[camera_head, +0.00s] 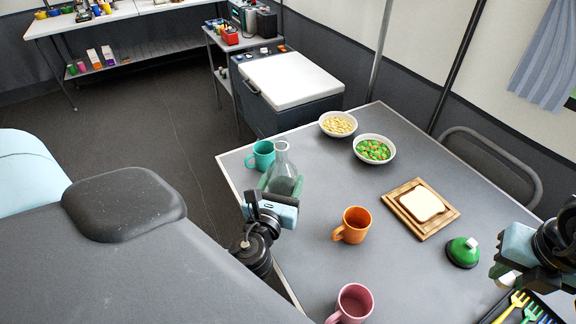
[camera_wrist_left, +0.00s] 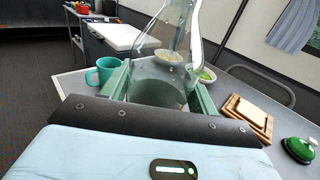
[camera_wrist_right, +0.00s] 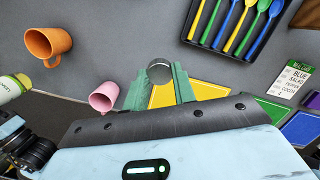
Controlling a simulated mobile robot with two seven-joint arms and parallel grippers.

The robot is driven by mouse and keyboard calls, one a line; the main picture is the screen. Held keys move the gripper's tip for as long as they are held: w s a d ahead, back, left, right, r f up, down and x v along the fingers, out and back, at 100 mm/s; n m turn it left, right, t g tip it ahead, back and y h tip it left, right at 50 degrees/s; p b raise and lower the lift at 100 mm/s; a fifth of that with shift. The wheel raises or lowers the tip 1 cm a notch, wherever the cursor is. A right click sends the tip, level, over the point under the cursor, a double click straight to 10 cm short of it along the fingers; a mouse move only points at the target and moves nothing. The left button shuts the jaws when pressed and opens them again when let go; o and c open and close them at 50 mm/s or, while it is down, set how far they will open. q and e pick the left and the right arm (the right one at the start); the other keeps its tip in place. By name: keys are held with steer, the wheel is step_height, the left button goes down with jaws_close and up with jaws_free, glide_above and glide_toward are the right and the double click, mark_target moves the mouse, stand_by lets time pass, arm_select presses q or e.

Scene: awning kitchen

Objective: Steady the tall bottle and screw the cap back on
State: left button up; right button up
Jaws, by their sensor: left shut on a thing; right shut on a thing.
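The tall bottle (camera_head: 284,163) is clear glass with a narrow neck and an open top. It stands upright near the table's left edge and also shows in the left wrist view (camera_wrist_left: 172,68). My left gripper (camera_head: 281,184) is shut around its lower body. My right gripper (camera_wrist_right: 159,84) is shut on a small round grey cap (camera_wrist_right: 159,71), shown in the right wrist view.
A teal mug (camera_head: 262,153) is close behind the bottle. An orange mug (camera_head: 354,224), pink mug (camera_head: 352,303), bread board (camera_head: 443,231), green lidded thing (camera_head: 462,252), two bowls (camera_head: 338,124) (camera_head: 374,149) and a dark cutlery tray (camera_wrist_right: 234,28) share the table.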

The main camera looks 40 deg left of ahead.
mark_target(275, 190)
arm_select(q)
steer(key=shift+a+r+v, duration=0.15)
steer(key=shift+v, duration=1.25)
steer(key=shift+a+r+v, duration=0.15)
steer(key=shift+v, duration=1.3)
arm_select(e)
steer(key=shift+f, duration=0.3)
arm_select(q)
steer(key=shift+s, duration=0.15)
steer(key=o, duration=0.6)
steer(key=shift+c, duration=0.2)
steer(key=c, duration=0.8)
